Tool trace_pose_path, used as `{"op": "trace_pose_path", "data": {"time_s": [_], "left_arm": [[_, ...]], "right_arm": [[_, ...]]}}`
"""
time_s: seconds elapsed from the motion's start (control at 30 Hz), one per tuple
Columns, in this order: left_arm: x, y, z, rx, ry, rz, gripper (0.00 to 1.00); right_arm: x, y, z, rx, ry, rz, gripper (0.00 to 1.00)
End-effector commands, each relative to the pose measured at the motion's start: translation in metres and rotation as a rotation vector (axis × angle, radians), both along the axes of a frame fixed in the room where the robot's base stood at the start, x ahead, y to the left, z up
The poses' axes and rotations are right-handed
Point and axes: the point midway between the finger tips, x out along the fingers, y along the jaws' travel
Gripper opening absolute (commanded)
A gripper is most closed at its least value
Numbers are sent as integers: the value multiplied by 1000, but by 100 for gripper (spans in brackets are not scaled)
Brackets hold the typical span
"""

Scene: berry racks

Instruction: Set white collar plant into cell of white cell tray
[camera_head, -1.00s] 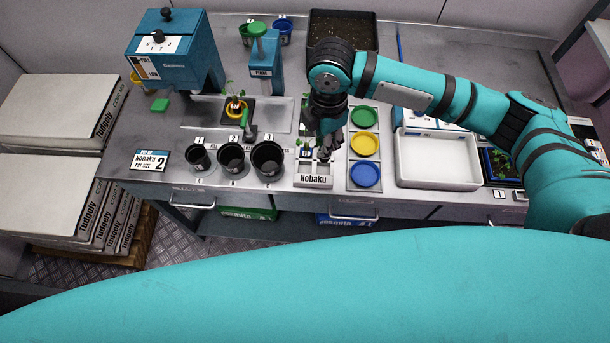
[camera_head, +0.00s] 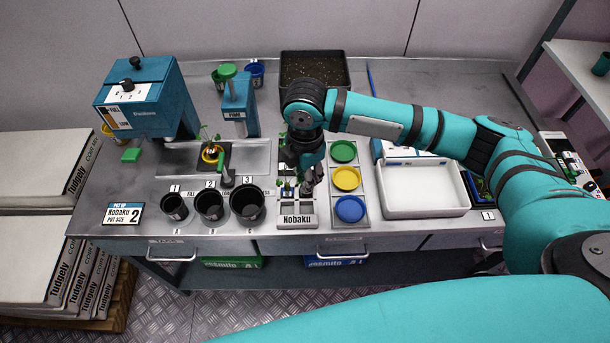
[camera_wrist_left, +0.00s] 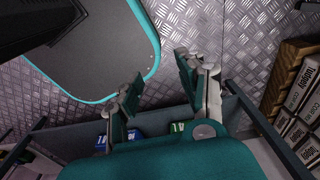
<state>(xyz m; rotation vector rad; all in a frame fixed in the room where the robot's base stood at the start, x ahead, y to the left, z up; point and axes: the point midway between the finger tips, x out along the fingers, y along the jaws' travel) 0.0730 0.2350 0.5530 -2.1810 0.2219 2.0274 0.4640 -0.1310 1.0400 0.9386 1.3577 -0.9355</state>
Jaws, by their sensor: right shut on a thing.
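The white cell tray (camera_head: 297,221), marked Nobaku, sits near the bench's front edge. A small green plant with blue below it (camera_head: 287,188) stands at the tray's back left cell. My right gripper (camera_head: 308,188) points down over the tray's back right part, beside that plant. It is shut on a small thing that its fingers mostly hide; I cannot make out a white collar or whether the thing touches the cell. My left gripper (camera_wrist_left: 160,88) is open and empty in the left wrist view, with the metal floor behind it.
Black pots (camera_head: 209,206) stand left of the tray. Green, yellow and blue discs lie in a holder (camera_head: 367,207) close on its right. A white bin (camera_head: 425,210) is further right. A potted plant (camera_head: 211,153) stands behind the black pots. A soil tray (camera_head: 315,57) is at the back.

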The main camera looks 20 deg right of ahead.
Motion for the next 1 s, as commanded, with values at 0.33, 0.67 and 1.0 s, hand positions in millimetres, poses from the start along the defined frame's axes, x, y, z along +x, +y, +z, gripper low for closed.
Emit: {"op": "trace_pose_path", "data": {"time_s": [0.33,0.67,1.0], "left_arm": [[13,-1,-26,-1,-20,0,40],[18,-1,-32,-3,-28,0,40],[13,0,-40,-1,-19,0,40]], "right_arm": [[0,0,-25,-1,0,0,0],[0,0,-51,-1,2,0,0],[0,0,-77,1,1,-1,0]]}}
